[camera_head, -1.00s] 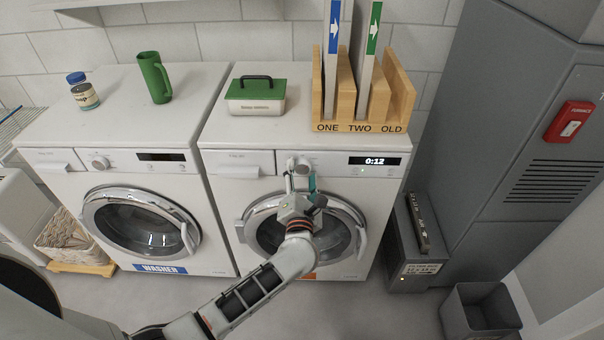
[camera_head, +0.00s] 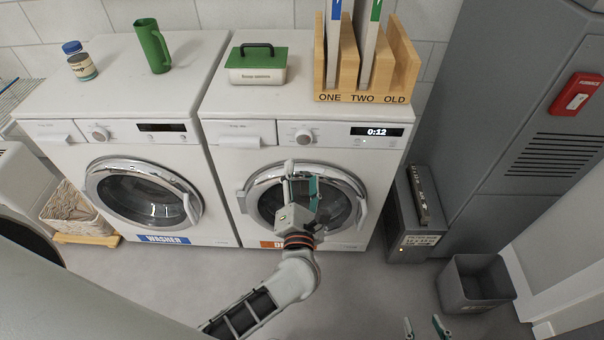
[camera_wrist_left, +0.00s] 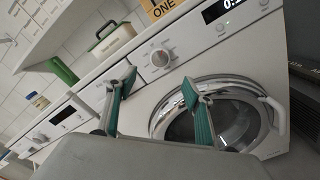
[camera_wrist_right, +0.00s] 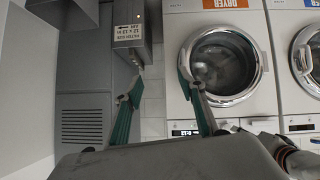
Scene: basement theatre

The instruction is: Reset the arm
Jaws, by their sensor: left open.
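My left gripper (camera_head: 301,188) is open and empty in front of the right-hand machine, the dryer (camera_head: 228,188), over its round door and below its dial (camera_head: 303,136). In the left wrist view its teal-padded fingers (camera_wrist_left: 155,88) are spread, with the dial and door behind them. I cannot tell its exact gap to the door. My right gripper (camera_head: 425,327) shows only its fingertips at the bottom edge of the head view. In the right wrist view its fingers (camera_wrist_right: 158,80) are apart and empty, facing the dryer and grey unit from a distance.
The washer (camera_head: 217,230) stands left of the dryer. A green-lidded box (camera_head: 257,76) and a wooden sorter (camera_head: 360,98) sit on the dryer; a green mug (camera_head: 152,50) and a jar (camera_head: 82,67) on the washer. A grey bin (camera_head: 478,285) and furnace (camera_head: 480,130) are right. Front floor is clear.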

